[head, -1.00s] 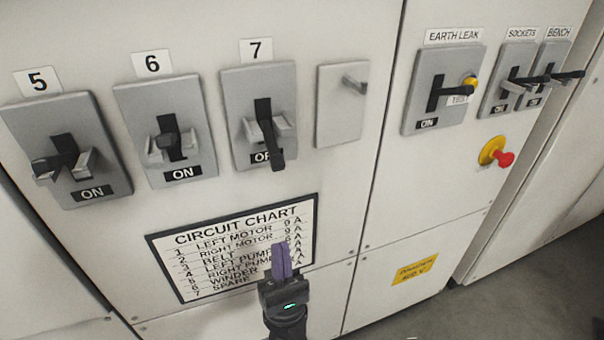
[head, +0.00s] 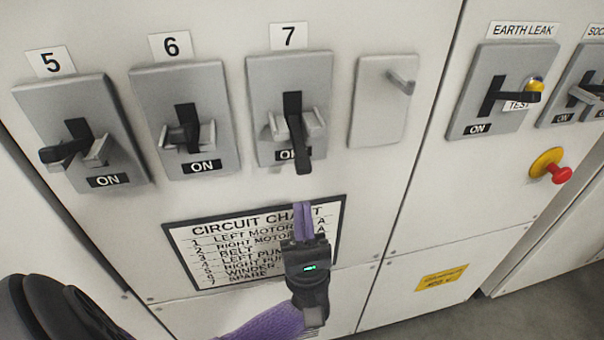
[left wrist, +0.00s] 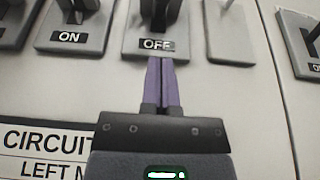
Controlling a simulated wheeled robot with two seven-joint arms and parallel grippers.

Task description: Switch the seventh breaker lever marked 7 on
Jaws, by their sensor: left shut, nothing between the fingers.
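The breaker marked 7 (head: 260,105) is a grey plate under a white "7" label (head: 289,36). Its black lever (head: 298,140) points down and partly covers the label, which reads OFF in the left wrist view (left wrist: 158,44). My left gripper (head: 302,206) is shut and empty, with its purple fingers together and pointing up, just below the lever's end in the picture. In the left wrist view the fingertips (left wrist: 162,62) overlap the lower edge of breaker 7's plate; I cannot tell whether they touch it. My right gripper is not in view.
Breakers 5 (head: 80,130) and 6 (head: 187,120) read ON at left. A blank plate with a small grey hook (head: 383,105) is right of 7. The earth leak switch (head: 500,90) and red emergency knob (head: 560,174) stand farther right. The circuit chart (head: 250,240) is behind my gripper.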

